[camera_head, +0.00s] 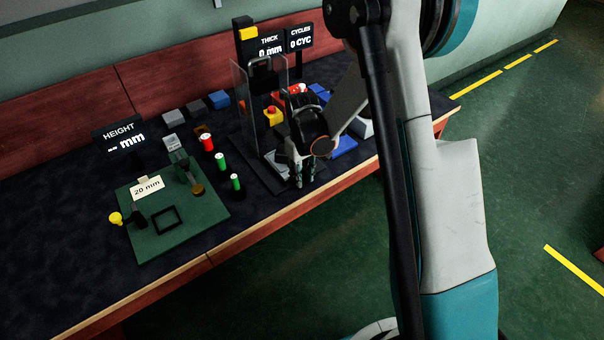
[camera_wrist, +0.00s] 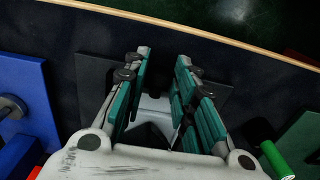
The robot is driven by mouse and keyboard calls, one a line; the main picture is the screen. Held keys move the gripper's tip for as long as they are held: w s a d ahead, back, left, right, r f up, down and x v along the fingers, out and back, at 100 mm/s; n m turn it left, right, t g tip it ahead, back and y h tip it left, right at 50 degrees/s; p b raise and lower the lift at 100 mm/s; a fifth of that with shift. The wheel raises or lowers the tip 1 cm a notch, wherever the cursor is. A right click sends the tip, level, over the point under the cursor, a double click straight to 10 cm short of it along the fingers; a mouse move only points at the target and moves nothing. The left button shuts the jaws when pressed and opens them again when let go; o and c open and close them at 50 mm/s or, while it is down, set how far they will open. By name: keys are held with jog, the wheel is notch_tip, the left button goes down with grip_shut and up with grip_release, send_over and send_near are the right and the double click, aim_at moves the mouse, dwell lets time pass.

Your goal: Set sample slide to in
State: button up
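My gripper (camera_head: 305,180) is low at the front of the press station, its fingers pointing down. In the wrist view my gripper (camera_wrist: 162,68) has its green-padded fingers apart, with a clear gap between the tips. A light grey part, probably the sample slide (camera_wrist: 155,104), shows between and behind the fingers. A thin dark piece stands near the right finger; I cannot tell whether it touches. In the head view a grey piece of the slide (camera_head: 276,161) shows left of my gripper, on the station's dark base (camera_head: 262,178). The rest is hidden by my gripper and arm.
Clear guard panels (camera_head: 240,105) stand just left of my gripper. Red and green cylinders (camera_head: 221,162) stand to the left, beside a green height-gauge board (camera_head: 160,222). The bench's front edge is close.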

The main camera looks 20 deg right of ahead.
aim_at(282, 147)
grip_shut()
jog(key=w+a, duration=0.1)
jog(key=w, duration=0.2)
jog(key=w+a, duration=0.1)
jog(key=w, duration=0.3)
jog(key=w+a, duration=0.1)
jog(key=w, duration=0.2)
jog(key=shift+w+a, duration=0.15)
jog(key=shift+w, duration=0.1)
jog(key=o, duration=0.7)
grip_release()
jog(key=shift+r, duration=0.1)
notch_tip(282, 147, up, 12)
jog(key=shift+f, duration=0.1)
jog(key=shift+s, duration=0.1)
